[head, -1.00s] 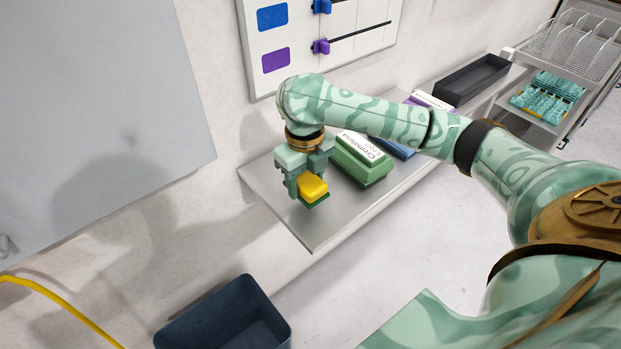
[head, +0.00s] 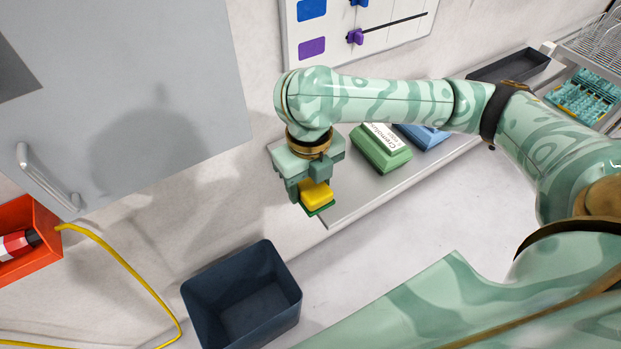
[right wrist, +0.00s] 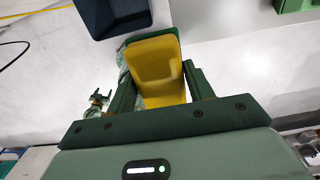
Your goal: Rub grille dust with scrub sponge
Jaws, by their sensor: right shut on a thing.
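A yellow scrub sponge with a green underside (head: 316,194) is held in my right gripper (head: 308,196), beside the left end of the wall shelf in the head view. In the right wrist view the sponge (right wrist: 156,68) sits between the two fingers of the right gripper (right wrist: 160,88), which are shut on it. No grille or dust shows clearly in either view. My left gripper is not in view.
A grey shelf (head: 345,207) carries a green box (head: 380,150) and a blue box (head: 424,135). A dark blue bin (head: 240,300) stands below. A grey cabinet door with a handle (head: 45,178), an orange box (head: 30,225) and a yellow cable (head: 120,262) are at left.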

